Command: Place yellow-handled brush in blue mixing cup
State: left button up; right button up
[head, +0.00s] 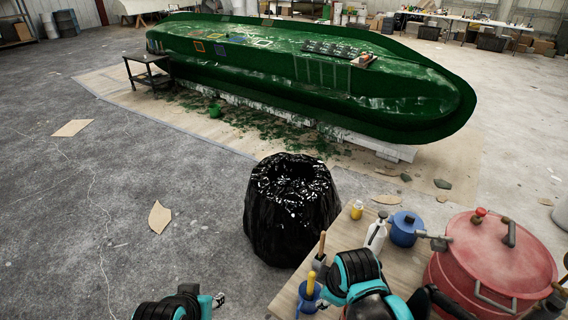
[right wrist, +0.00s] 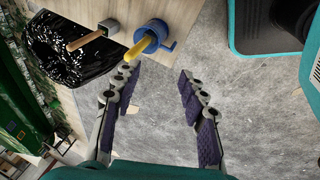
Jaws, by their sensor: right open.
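The blue mixing cup (head: 309,295) stands near the front left edge of the wooden table, partly cut off by my right arm in the head view. The yellow-handled brush (head: 311,279) stands in it with its handle up; its bristles are hidden inside. In the right wrist view the cup (right wrist: 160,30) and the yellow handle (right wrist: 139,48) lie just beyond the fingertips. My right gripper (right wrist: 159,72) is open and empty, its fingers apart from the handle. My left gripper (head: 218,300) is low at the left, off the table; its jaws are too small to judge.
A wooden-handled tool (head: 320,252) stands just behind the cup. A white bottle (head: 376,236), a small yellow bottle (head: 357,210), a blue pot (head: 404,230) and a large red pressure pot (head: 490,262) share the table. A black bag-lined bin (head: 290,215) stands beyond its left edge.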

jog(key=s+d+r+m+t, duration=0.3)
jog(key=d+m, duration=0.4)
jog(key=m, duration=0.5)
jog(key=shift+s+r+m+h, duration=0.3)
jog(key=shift+s+r+h, duration=0.1)
jog(key=shift+s+r, duration=0.3)
